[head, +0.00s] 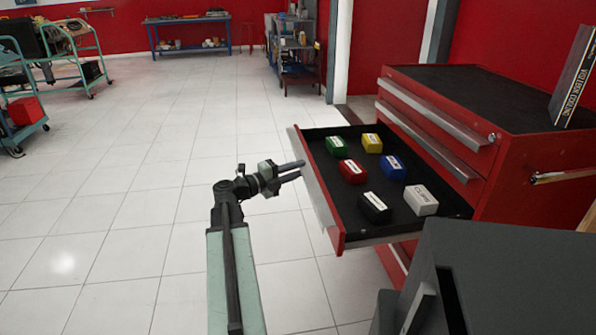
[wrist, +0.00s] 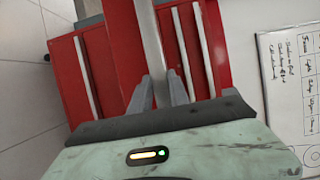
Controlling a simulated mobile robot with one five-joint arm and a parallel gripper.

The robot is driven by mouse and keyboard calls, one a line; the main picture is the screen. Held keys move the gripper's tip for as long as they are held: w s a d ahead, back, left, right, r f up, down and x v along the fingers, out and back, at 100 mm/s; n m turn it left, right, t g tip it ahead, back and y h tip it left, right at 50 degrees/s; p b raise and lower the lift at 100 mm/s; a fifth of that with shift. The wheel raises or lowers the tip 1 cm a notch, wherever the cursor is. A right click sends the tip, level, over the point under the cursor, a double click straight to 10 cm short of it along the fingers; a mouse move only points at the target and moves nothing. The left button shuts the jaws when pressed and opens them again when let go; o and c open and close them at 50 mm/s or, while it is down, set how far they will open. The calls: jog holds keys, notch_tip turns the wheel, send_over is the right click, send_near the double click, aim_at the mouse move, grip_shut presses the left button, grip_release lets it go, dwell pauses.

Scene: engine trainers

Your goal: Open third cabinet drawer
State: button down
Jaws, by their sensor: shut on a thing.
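The red cabinet (head: 540,185) stands at the right with a black top. Two shut drawers with grey handle strips show above a drawer (head: 337,148) that is pulled well out, the third from the top. This drawer has a black lining and a long grey handle (head: 318,190) along its front. My gripper (head: 301,171) is at that handle, reaching in from the left. In the wrist view, the fingers of my gripper (wrist: 163,92) stand on either side of the grey handle strip (wrist: 150,40), shut on it. The exact contact is partly hidden.
In the open drawer lie several small boxes: green (head: 336,145), yellow (head: 372,143), red (head: 352,171), blue (head: 392,168), black (head: 375,207) and white (head: 421,200). A book (head: 574,75) stands on the cabinet. Tiled floor (head: 140,200) left of the drawer is clear.

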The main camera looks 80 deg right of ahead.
jog(key=shift+d+f, duration=0.1)
jog(key=shift+d, duration=0.1)
jog(key=c, duration=1.3)
grip_release()
jog(key=shift+d+f, duration=0.1)
jog(key=shift+s, duration=0.15)
jog(key=v, duration=0.8)
